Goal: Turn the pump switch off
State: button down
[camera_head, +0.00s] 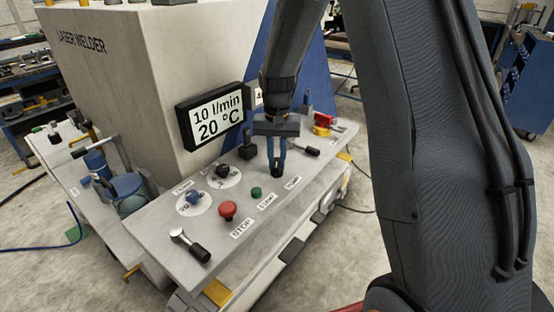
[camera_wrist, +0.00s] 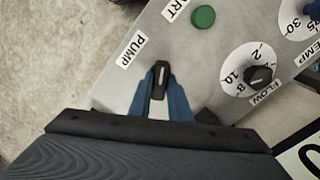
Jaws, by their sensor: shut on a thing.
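The pump switch (camera_wrist: 160,80) is a small black lever on the grey panel, beside the PUMP label (camera_wrist: 131,50) in the wrist view. My gripper (camera_wrist: 159,88) is shut on it, with a blue finger on each side. In the head view my gripper (camera_head: 276,168) points down at the panel, and the dark switch shows only at the fingertips. The PUMP label (camera_head: 293,183) lies just in front of it. The fingers hide part of the switch, so I cannot tell its on or off position.
On the panel (camera_head: 160,225) stand a green button (camera_head: 256,193), a red STOP button (camera_head: 228,210), a blue knob (camera_head: 193,197), a black flow knob (camera_head: 222,170) and several levers. A display (camera_head: 211,114) reading 10 l/min and 20 °C is behind.

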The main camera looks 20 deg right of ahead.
aim_at(277, 162)
jog(key=n, duration=0.5)
jog(key=shift+n+p, duration=0.3)
jog(key=n, duration=0.5)
jog(key=shift+w+n, duration=0.1)
jog(key=shift+n, duration=0.6)
jog(key=c, duration=1.6)
grip_release()
jog(key=shift+c, duration=0.2)
jog(key=shift+r, duration=0.15)
notch_tip(277, 162, up, 8)
jog(key=shift+f+b, duration=0.2)
jog(key=shift+b, duration=0.7)
